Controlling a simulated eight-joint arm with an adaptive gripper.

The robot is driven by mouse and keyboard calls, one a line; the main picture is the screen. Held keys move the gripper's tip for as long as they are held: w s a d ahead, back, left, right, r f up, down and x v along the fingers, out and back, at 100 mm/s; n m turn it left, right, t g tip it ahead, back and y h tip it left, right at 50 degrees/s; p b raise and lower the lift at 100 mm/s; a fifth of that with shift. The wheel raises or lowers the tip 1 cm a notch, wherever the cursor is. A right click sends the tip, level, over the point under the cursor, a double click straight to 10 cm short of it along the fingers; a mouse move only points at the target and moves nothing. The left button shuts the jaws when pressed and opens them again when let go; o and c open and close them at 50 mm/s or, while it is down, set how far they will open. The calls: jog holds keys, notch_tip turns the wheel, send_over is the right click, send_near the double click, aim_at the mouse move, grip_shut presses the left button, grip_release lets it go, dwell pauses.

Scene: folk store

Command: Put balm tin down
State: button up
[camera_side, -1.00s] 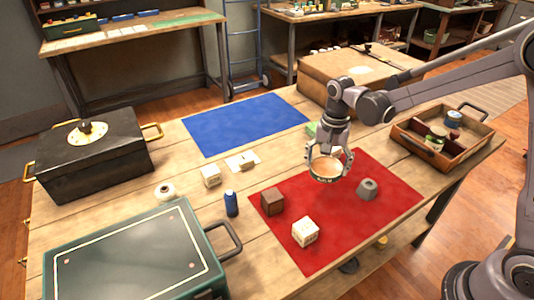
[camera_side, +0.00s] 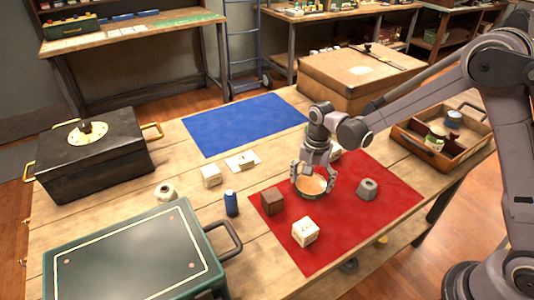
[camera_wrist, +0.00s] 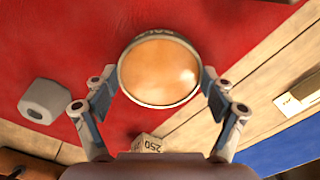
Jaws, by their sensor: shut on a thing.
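The balm tin (camera_side: 312,186) is a round tin with an orange-tan top and a dark rim with pale lettering. My gripper (camera_side: 312,180) is shut on it, one finger on each side. In the wrist view the tin (camera_wrist: 160,70) sits between the two fingertips (camera_wrist: 158,92). The tin is over the upper part of the red mat (camera_side: 340,225); I cannot tell whether it touches the mat.
On the red mat are a brown cube (camera_side: 272,201), a cream cube (camera_side: 305,232) and a grey weight (camera_side: 367,189). A blue mat (camera_side: 245,124), a black box (camera_side: 95,155), a green case (camera_side: 135,255), a blue cylinder (camera_side: 231,203) and a wooden tray (camera_side: 410,150) stand around.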

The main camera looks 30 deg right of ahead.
aim_at(312, 184)
jog(key=shift+f, duration=0.1)
jog(key=o, duration=1.3)
jog(key=shift+o, duration=0.2)
notch_tip(312, 184, up, 12)
jog(key=s+d+r+n+t, duration=0.2)
jog(key=s+n, duration=0.3)
jog(key=s, duration=0.3)
jog(key=s+d+r+n+t, duration=0.3)
jog(key=s+n+t, duration=0.2)
jog(key=s, duration=0.3)
jog(key=shift+s+r+n, duration=0.35)
jog(key=shift+s+n, duration=0.05)
